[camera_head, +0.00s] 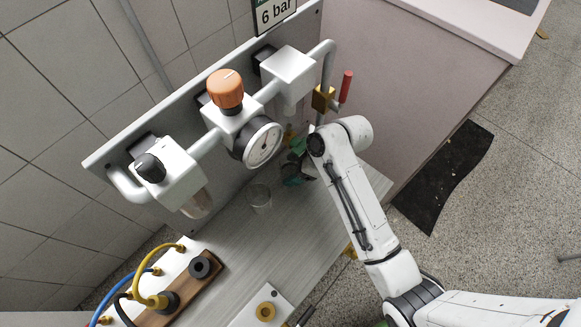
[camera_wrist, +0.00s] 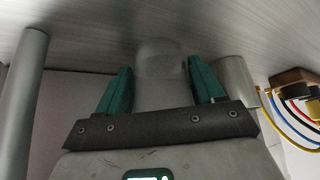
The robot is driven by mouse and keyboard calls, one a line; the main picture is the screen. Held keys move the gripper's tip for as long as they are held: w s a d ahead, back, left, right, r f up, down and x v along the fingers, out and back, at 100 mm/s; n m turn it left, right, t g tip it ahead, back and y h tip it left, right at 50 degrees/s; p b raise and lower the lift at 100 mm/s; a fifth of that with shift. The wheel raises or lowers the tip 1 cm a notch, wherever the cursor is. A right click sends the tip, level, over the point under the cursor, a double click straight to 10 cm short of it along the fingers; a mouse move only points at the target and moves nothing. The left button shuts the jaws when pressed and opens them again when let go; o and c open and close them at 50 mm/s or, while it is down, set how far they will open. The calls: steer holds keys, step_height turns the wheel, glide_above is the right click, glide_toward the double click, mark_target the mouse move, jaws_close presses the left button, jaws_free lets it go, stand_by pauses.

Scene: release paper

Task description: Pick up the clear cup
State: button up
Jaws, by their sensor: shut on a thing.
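In the wrist view, the cup (camera_wrist: 160,62) is a faint, pale rounded shape between the two green fingers of my gripper (camera_wrist: 160,82). The gripper is shut on it, with one finger on each side. The contact itself is hard to see in the head view, and the dark palm hides the cup's near end in the wrist view.
A wall panel carries a pressure gauge (camera_head: 262,142), an orange knob (camera_head: 226,89) and a filter bowl (camera_head: 197,205) overhanging the bench (camera_head: 236,250). A wooden block (camera_head: 203,288) with coloured hoses stands at the lower left. A red-handled valve (camera_head: 345,87) is behind my arm.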

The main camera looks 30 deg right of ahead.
steer(key=c, duration=0.4)
steer(key=shift+c, duration=0.2)
steer(key=shift+r, duration=0.1)
